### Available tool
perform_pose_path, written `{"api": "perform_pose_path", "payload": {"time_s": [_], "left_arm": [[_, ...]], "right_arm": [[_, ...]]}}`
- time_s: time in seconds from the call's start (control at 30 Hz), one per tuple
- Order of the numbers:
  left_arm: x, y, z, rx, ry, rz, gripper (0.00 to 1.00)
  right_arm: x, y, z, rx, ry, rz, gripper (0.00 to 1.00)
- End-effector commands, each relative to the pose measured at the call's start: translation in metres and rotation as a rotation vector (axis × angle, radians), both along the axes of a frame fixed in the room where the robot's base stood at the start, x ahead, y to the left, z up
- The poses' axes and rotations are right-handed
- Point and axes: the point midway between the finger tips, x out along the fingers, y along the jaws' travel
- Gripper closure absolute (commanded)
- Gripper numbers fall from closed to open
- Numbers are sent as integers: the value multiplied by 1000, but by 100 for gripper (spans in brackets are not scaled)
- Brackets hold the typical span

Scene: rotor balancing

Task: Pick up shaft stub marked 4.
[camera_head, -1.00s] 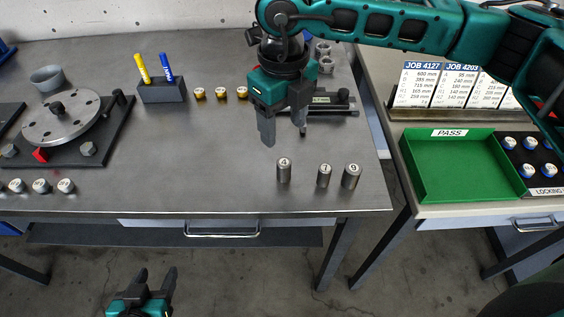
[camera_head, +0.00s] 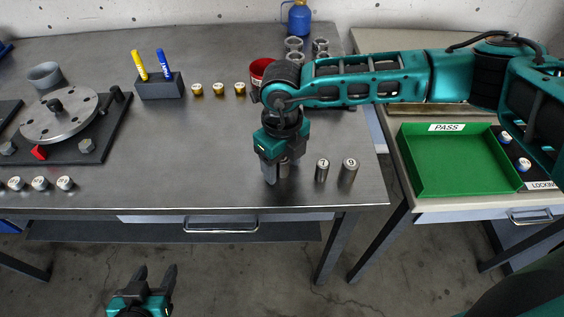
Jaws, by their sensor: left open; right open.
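The shaft stub marked 4 (camera_head: 283,172) stands on the grey metal table near its front edge. It is mostly hidden by my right gripper (camera_head: 277,177), and its mark cannot be read now. My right gripper points down over it, open, with its fingers low around or just in front of the stub; I cannot tell which. Shaft stubs marked 7 (camera_head: 322,171) and 9 (camera_head: 348,172) stand upright just to the right. My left gripper (camera_head: 156,277) is open and empty, low in front of the table.
A green PASS tray (camera_head: 455,192) lies on the right-hand table beyond a gap. A rotor disc (camera_head: 58,118) sits on its plate at left. A pen block (camera_head: 161,89) and several brass-coloured pieces stand at the back. The middle of the table is clear.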

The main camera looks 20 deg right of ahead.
Motion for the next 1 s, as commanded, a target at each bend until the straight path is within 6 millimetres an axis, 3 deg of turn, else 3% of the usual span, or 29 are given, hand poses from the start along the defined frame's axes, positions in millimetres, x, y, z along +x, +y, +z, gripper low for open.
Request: {"api": "perform_pose_path", "payload": {"time_s": [0.17, 0.8, 1.0], "left_arm": [[0, 0, 0, 0, -1, 0, 45], [4, 0, 2, 0, -8, 0, 45], [3, 0, 2, 0, -7, 0, 45]], "right_arm": [[0, 0, 0, 0, 0, 0, 38], [0, 0, 0, 1, 0, 0, 100], [0, 1, 1, 2, -1, 0, 100]]}}
